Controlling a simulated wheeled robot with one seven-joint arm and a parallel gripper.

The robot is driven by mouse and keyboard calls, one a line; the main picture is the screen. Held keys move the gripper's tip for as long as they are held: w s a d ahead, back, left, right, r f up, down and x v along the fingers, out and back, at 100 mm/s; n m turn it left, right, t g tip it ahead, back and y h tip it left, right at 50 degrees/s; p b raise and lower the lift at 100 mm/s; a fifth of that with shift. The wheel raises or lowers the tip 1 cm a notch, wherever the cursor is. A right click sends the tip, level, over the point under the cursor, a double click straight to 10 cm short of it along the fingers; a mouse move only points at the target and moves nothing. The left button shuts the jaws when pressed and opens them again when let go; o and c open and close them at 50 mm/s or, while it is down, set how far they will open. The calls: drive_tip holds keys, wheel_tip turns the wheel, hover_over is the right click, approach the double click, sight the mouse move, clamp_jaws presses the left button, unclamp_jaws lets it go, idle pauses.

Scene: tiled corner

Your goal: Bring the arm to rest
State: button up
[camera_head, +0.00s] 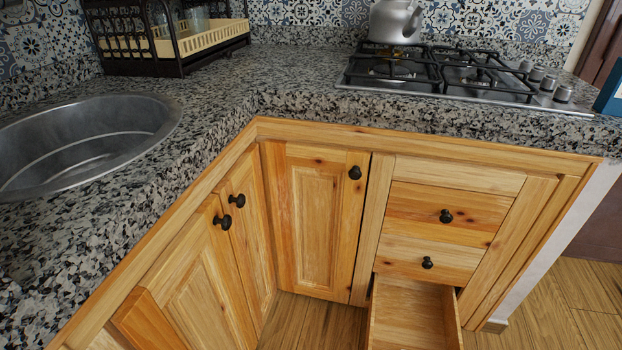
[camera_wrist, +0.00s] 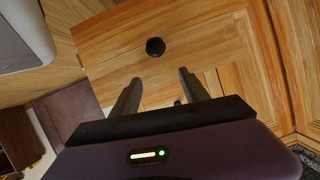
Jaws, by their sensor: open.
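My gripper (camera_wrist: 160,88) shows in the wrist view, with its two dark fingers apart and nothing between them. A wooden front with a round black knob (camera_wrist: 155,47) lies beyond the fingertips, and the knob appears apart from them. My arm and gripper do not show in the head view. There, the lowest visible drawer (camera_head: 412,312) stands pulled out below two shut drawers, and the visible part of its inside is empty. Its front is outside the picture.
Wooden cabinet doors (camera_head: 318,220) in the corner are shut. The granite counter (camera_head: 270,75) carries a round sink (camera_head: 85,140), a dish rack (camera_head: 175,40), a gas hob (camera_head: 450,75) and a kettle (camera_head: 395,20). A blue object (camera_head: 609,92) stands at the right edge.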

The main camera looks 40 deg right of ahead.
drive_tip(key=a+r+n+t+y, duration=0.2)
drive_tip(key=a+r+n+y, duration=0.3)
drive_tip(key=r, duration=0.8)
drive_tip(key=a+r+n+t+y, duration=0.1)
drive_tip(key=a+r+n+y, duration=0.1)
drive_tip(key=a+r, duration=0.75)
drive_tip(key=a+r+n+t+y, duration=0.2)
drive_tip(key=a+r+n+y, duration=0.15)
drive_tip(key=r, duration=1.25)
wheel_tip(320, 180, up, 25)
drive_tip(key=p, duration=2.5)
drive_tip(key=shift+s+h, duration=0.15)
drive_tip(key=shift+h, duration=0.2)
drive_tip(key=shift+f, duration=0.15)
